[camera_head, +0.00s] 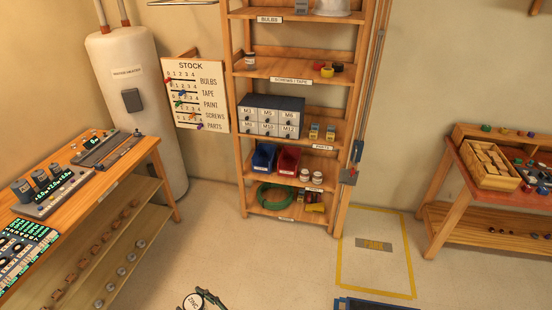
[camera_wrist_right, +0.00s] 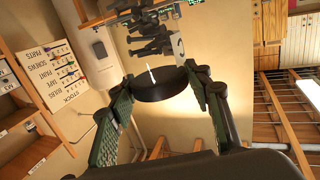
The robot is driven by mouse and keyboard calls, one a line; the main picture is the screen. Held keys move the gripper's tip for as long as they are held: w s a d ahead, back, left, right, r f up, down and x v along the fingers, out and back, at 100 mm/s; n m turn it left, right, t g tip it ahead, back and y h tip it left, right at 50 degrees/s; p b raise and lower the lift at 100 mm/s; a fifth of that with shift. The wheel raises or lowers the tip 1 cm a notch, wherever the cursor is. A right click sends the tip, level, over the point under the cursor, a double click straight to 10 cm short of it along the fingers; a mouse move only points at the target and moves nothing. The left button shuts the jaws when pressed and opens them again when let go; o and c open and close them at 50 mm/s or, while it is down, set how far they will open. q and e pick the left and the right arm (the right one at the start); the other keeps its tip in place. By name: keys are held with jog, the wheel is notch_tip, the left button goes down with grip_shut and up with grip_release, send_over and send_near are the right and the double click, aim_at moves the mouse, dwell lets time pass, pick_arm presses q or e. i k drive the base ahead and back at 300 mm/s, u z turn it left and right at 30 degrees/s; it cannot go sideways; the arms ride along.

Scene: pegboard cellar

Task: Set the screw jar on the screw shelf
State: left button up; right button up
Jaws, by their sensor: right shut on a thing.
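My right gripper (camera_head: 203,297) shows at the bottom edge of the head view, shut on a round thing with a white label that seems to read ZINC, likely the screw jar (camera_head: 194,301). In the right wrist view the gripper (camera_wrist_right: 163,80) has its two green-padded fingers on either side of the dark round jar (camera_wrist_right: 165,90), which has a white mark; its far side is hidden. The screw shelf (camera_head: 285,70), labelled SCREWS / TAPE, is the second board from the top of the wooden rack. My left gripper is not in view.
A small jar (camera_head: 250,61) stands at the screw shelf's left end. Tape rolls (camera_head: 327,71) lie toward its right; the middle is clear. A drawer cabinet (camera_head: 270,116) stands one board below. A workbench (camera_head: 95,180) is at left, and open floor (camera_head: 250,260) lies before the rack.

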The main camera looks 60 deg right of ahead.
aim_at(308, 74)
jog(key=i, duration=0.95)
jog(key=z, duration=1.8)
jog(key=i, duration=1.7)
jog(key=z, duration=0.3)
